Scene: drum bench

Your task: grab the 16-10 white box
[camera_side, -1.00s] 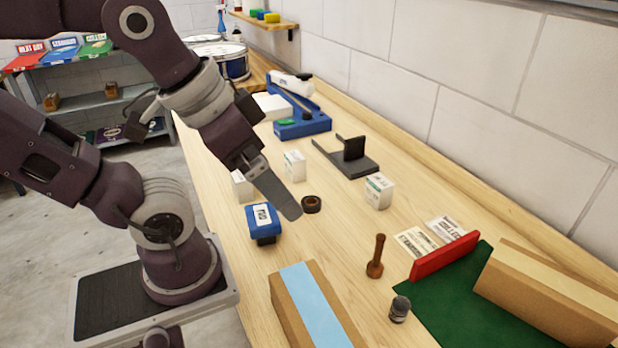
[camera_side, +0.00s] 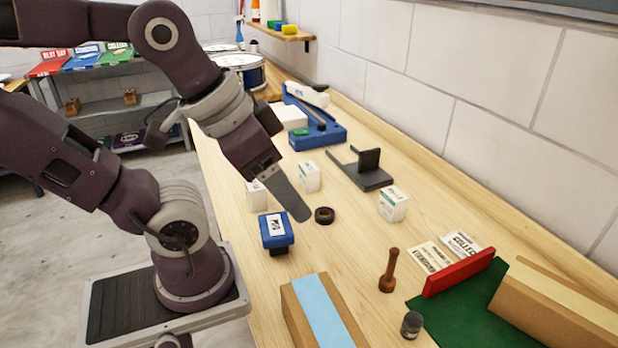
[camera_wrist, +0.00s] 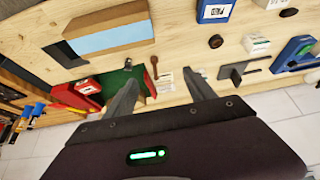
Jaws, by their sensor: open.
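Three small white boxes stand on the wooden bench in the side view: a left one (camera_side: 257,195) partly behind my gripper, a middle one (camera_side: 309,176), and a right one (camera_side: 393,204) in front of a black bracket. Their print is too small to read, so I cannot tell which is 16-10. My gripper (camera_side: 291,194) hangs above the bench near the left and middle boxes in this view. In the wrist view my gripper (camera_wrist: 165,90) is open with nothing between its fingers. One white box (camera_wrist: 256,44) shows there, right of the fingers.
A black tape roll (camera_side: 324,215), a blue box (camera_side: 277,231) and the black bracket (camera_side: 367,173) surround the boxes. A brown spindle (camera_side: 389,271), a dark jar (camera_side: 411,325), a red bar (camera_side: 459,277) and a blue-topped block (camera_side: 318,312) stand nearer. A wall bounds the right.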

